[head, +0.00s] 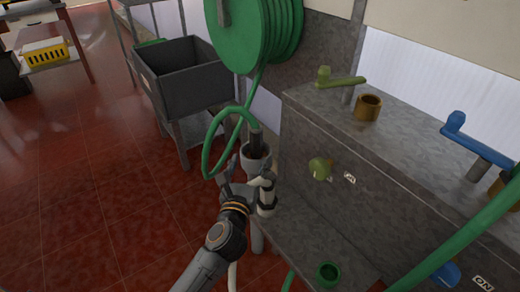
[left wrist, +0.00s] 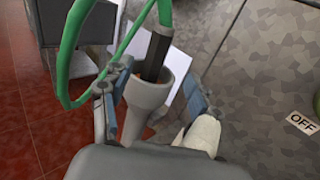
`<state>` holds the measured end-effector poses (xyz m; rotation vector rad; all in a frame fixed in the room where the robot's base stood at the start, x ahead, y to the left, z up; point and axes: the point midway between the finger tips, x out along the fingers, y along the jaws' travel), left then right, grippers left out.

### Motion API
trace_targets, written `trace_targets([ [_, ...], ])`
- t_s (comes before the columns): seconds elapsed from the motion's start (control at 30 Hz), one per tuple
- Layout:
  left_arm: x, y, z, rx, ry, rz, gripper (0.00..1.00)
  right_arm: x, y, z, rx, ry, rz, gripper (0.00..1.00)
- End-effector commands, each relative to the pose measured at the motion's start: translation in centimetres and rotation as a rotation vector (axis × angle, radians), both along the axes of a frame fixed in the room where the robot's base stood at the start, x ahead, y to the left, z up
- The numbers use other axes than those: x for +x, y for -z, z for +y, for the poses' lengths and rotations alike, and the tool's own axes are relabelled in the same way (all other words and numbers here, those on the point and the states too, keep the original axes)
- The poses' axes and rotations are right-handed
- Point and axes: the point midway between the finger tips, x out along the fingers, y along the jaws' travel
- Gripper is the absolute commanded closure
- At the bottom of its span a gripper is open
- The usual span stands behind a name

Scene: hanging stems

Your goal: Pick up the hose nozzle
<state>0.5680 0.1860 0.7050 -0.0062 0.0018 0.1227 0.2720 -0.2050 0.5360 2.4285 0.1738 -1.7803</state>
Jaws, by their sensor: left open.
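The hose nozzle (head: 256,142) is a dark stem at the end of a green hose. It stands in a grey cup-shaped holder (head: 256,163) beside the stone bench. In the left wrist view the nozzle (left wrist: 156,55) rises out of the holder (left wrist: 148,93), which hides its lower end. My left gripper (head: 247,180) is open, with its fingers on either side of the grey holder, below the dark stem. In the left wrist view the left gripper (left wrist: 150,105) shows a gap at the right finger; contact at the left finger cannot be told. My right gripper is out of view.
The green hose (head: 211,140) loops left of the nozzle, up to a reel (head: 255,35). A stone bench (head: 320,215) with taps stands close on the right. A grey bin (head: 185,78) stands behind left. Red tiled floor (head: 90,190) is open at left.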

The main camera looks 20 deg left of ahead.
Motion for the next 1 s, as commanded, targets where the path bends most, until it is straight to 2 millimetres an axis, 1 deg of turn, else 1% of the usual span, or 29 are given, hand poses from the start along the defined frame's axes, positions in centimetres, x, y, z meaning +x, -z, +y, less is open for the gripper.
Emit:
trace_targets([
  [0.03,1.1,-0.1,0.2,0.004,-0.002,-0.003,0.39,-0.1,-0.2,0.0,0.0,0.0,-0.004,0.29],
  [0.1,2.5,0.0,0.4,0.005,-0.001,-0.004,0.39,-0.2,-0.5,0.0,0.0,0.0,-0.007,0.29],
  [0.2,4.3,0.0,0.6,0.005,-0.001,-0.003,0.39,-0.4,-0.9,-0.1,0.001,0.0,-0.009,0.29],
  [0.3,5.6,0.0,0.7,0.006,0.0,-0.003,0.39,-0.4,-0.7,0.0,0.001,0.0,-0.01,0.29],
  [0.53,7.2,0.0,0.9,0.006,0.0,-0.002,0.39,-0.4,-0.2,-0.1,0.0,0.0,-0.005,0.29],
  [0.8,11.1,0.0,1.4,0.008,0.0,-0.003,0.39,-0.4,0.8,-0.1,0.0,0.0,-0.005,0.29],
  [0.9,11.8,0.0,1.5,0.007,0.0,-0.002,0.39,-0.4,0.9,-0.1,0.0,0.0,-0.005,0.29],
  [1.0,11.9,0.0,1.5,0.006,0.001,-0.001,0.39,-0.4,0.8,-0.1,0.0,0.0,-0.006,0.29],
])
